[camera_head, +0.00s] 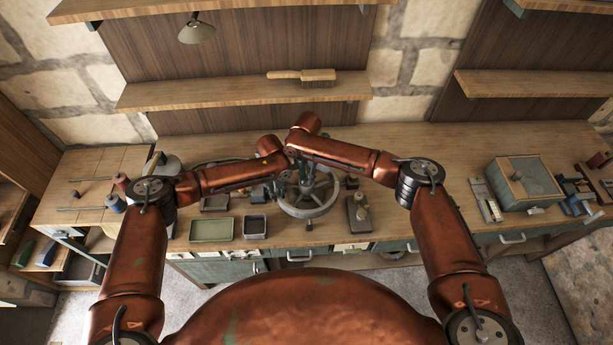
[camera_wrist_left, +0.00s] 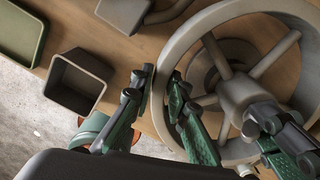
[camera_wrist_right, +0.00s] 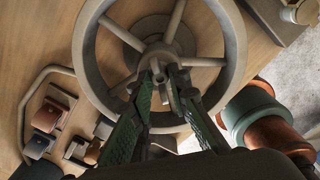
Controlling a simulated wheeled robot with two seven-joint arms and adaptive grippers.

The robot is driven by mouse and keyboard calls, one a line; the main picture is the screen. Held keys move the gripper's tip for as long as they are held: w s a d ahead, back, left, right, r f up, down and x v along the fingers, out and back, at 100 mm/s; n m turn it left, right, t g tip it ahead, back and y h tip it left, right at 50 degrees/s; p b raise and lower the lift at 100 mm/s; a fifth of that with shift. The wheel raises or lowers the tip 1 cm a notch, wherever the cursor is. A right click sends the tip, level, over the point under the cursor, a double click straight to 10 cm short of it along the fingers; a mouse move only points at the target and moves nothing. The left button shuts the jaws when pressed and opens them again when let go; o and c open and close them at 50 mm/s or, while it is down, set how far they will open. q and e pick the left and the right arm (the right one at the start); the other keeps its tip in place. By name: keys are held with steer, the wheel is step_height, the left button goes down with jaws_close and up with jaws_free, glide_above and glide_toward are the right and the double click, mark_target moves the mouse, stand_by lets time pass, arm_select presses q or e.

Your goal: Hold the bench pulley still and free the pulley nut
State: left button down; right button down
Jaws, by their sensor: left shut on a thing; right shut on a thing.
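The bench pulley (camera_head: 330,203) is a grey spoked wheel lying flat on the bench; it fills much of both wrist views (camera_wrist_left: 222,18) (camera_wrist_right: 232,40). My left gripper (camera_wrist_left: 160,92) is shut on its rim, with one finger inside and one outside. My right gripper (camera_wrist_right: 163,82) is over the hub at the wheel's centre, shut on the pulley nut (camera_wrist_right: 158,65). The fingers hide most of the nut. In the head view both grippers are partly hidden under my forearms. My right fingers also show in the left wrist view, at the hub.
A green tray (camera_head: 211,229) and a small dark bin (camera_head: 255,227) stand left of the pulley. A block with a post (camera_head: 359,214) stands to its right. A boxy green case (camera_head: 524,182) is farther right. A shelf with a brush (camera_head: 302,76) hangs behind.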

mark_target(306, 179)
arm_select(q)
steer(key=shift+d, duration=0.25)
arm_select(e)
steer(key=shift+a, duration=0.1)
steer(key=n, duration=0.3)
steer(key=shift+n, duration=0.3)
steer(key=shift+r+n, duration=0.1)
steer(key=shift+n, duration=1.8)
arm_select(q)
steer(key=shift+d+r, duration=0.1)
arm_select(e)
steer(key=c, duration=1.8)
jaws_free()
step_height(306, 179, up, 12)
steer(key=shift+f, duration=0.1)
